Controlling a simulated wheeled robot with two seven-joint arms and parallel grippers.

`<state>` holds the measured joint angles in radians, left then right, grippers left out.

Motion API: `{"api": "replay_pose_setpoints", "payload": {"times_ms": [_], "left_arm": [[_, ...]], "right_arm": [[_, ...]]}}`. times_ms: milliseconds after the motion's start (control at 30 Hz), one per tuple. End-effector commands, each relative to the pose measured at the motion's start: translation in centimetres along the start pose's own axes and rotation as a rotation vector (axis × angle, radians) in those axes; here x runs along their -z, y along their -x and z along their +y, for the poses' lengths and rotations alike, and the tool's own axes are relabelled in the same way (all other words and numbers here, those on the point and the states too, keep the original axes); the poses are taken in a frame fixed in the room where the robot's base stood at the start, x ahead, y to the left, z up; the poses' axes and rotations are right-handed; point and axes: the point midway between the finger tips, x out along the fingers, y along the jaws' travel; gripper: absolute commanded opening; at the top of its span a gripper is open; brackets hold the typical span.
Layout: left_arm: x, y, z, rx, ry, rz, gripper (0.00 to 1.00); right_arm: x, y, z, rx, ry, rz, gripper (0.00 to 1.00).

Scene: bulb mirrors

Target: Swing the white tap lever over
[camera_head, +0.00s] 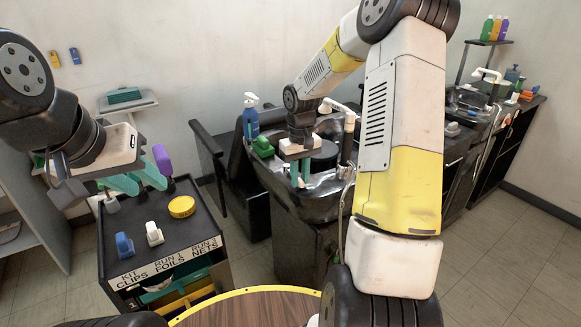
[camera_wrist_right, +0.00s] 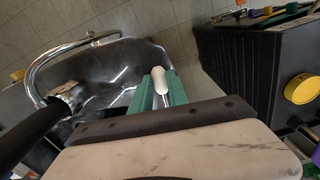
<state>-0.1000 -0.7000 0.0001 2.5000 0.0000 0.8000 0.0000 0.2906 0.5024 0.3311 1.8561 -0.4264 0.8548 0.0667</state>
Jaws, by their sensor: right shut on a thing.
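The white tap lever (camera_wrist_right: 159,80) shows between my right gripper's green fingers in the right wrist view, its rounded tip pointing over the dark basin (camera_wrist_right: 125,62). My right gripper (camera_wrist_right: 162,92) is shut on it. In the head view my right gripper (camera_head: 300,174) points down at the near basin (camera_head: 325,205), and its fingers mostly hide the lever. My left gripper (camera_head: 139,181) is open and empty above the black cart, to the left of the basin.
The black cart (camera_head: 190,222) carries a yellow round tin (camera_head: 182,207), a white clip (camera_head: 154,233), a blue clip (camera_head: 124,245) and a purple item (camera_head: 162,160). A blue bottle (camera_head: 251,117) and a green item (camera_head: 263,146) stand by the basin. A chrome pipe (camera_wrist_right: 50,58) curves over the basin.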

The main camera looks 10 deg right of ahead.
Motion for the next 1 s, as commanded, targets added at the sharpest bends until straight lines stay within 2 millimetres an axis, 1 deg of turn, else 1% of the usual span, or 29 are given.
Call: {"api": "replay_pose_setpoints", "payload": {"times_ms": [67, 100, 167, 200, 467, 567, 1000], "left_arm": [[0.0, 0.0, 0.0, 0.0, 0.0, 0.0, 0.36], [0.0, 0.0, 0.0, 0.0, 0.0, 0.0, 0.36], [0.0, 0.0, 0.0, 0.0, 0.0, 0.0, 0.36], [0.0, 0.0, 0.0, 0.0, 0.0, 0.0, 0.36], [0.0, 0.0, 0.0, 0.0, 0.0, 0.0, 0.36], [0.0, 0.0, 0.0, 0.0, 0.0, 0.0, 0.36], [0.0, 0.0, 0.0, 0.0, 0.0, 0.0, 0.36]], "right_arm": [[0.0, 0.0, 1.0, -0.001, 0.09, 0.002, 0.0], [0.1, 0.0, 0.9, -0.001, 0.097, 0.001, 0.26], [0.1, 0.0, 0.8, -0.001, 0.094, 0.001, 0.38], [0.1, 0.0, 0.8, -0.001, 0.094, 0.001, 0.42], [0.0, 0.0, 0.8, 0.0, 0.092, 0.001, 0.42], [0.1, 0.4, 0.8, -0.001, 0.091, 0.002, 0.42], [0.1, 4.7, 0.9, -0.002, 0.09, 0.003, 0.42]]}}
